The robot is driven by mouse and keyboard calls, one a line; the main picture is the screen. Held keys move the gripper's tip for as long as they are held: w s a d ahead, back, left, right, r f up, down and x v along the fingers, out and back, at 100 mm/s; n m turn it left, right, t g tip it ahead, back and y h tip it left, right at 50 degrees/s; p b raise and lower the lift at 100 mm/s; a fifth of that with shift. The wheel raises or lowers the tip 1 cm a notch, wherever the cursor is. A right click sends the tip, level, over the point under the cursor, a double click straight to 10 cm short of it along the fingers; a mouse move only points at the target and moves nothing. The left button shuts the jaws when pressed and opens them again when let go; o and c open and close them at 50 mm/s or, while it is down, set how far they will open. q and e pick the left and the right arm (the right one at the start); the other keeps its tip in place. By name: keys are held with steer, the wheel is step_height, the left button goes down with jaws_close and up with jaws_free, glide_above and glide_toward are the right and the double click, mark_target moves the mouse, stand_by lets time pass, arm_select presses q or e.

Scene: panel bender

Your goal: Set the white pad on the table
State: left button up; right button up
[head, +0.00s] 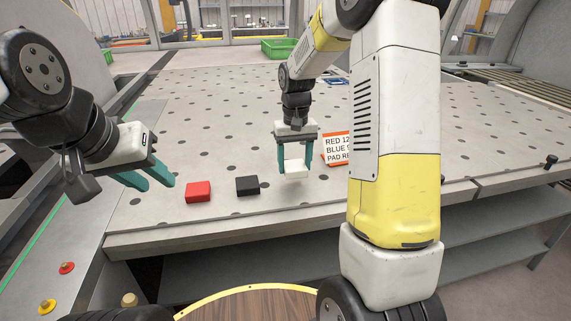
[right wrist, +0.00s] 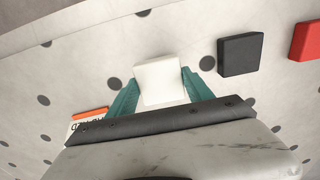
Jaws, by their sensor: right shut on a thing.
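The white pad (head: 295,170) is between the teal fingers of my right gripper (head: 294,163) in the head view, over the front part of the perforated table (head: 230,120). It also shows in the right wrist view (right wrist: 159,82), with a finger on each side. My right gripper is shut on it. Whether the pad touches the table or hangs just above it, I cannot tell. My left gripper (head: 152,178) is at the left, over the table's left front edge, with its teal fingers apart and nothing between them.
A black block (head: 247,186) and a red block (head: 198,192) lie left of the white pad. An orange-edged card with printed text (head: 338,148) lies to its right, partly behind my right arm. A green bin (head: 279,47) stands at the back. The table's middle is largely clear.

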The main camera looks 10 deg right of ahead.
mark_target(294, 164)
steer(key=shift+w, duration=0.3)
steer(key=shift+f, duration=1.8)
steer(key=shift+f, duration=0.1)
steer(key=o, duration=1.5)
